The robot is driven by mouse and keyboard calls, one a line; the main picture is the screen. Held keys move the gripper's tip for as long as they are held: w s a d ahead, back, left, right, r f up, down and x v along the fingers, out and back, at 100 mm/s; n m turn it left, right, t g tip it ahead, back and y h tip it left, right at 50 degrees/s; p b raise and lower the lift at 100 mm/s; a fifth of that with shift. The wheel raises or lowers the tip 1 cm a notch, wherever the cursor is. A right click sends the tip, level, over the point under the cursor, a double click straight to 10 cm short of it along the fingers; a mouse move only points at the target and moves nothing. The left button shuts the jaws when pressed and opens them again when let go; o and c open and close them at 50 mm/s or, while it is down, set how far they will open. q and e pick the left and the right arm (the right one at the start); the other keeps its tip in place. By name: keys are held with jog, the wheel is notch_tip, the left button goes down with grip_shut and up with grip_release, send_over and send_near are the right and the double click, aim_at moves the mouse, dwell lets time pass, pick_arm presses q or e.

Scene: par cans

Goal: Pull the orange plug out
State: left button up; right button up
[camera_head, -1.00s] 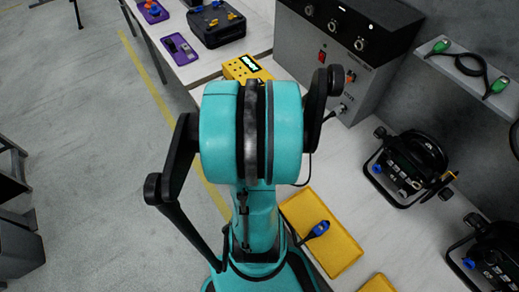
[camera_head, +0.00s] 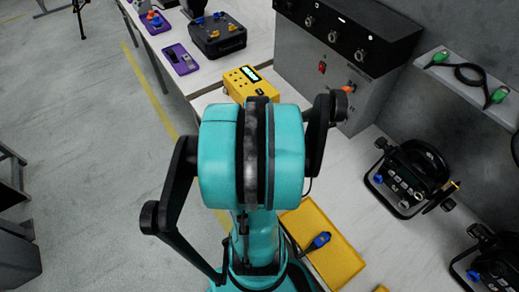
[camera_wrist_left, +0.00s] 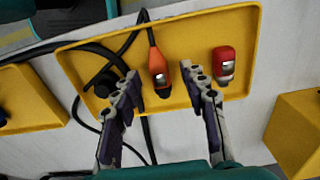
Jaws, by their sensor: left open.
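An orange plug (camera_wrist_left: 157,66) with a metal end and a dark cable lies in a yellow tray (camera_wrist_left: 200,22) in the left wrist view. My left gripper (camera_wrist_left: 164,88) is open, with one finger on each side of the plug's metal end; I cannot tell whether they touch it. A red plug (camera_wrist_left: 223,62) lies to the right in the same tray. Neither gripper can be made out in the head view.
A grey cabinet (camera_head: 318,60) stands at the back of the bench. A yellow box (camera_head: 246,82) with a display sits to its left. Another yellow tray (camera_head: 336,262) holds a blue connector (camera_head: 319,241). Black cables cross the wrist-view tray.

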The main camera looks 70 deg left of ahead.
pick_arm(q)
notch_tip(320, 180, up, 11)
jog(key=shift+s, duration=0.15)
dwell(0.4)
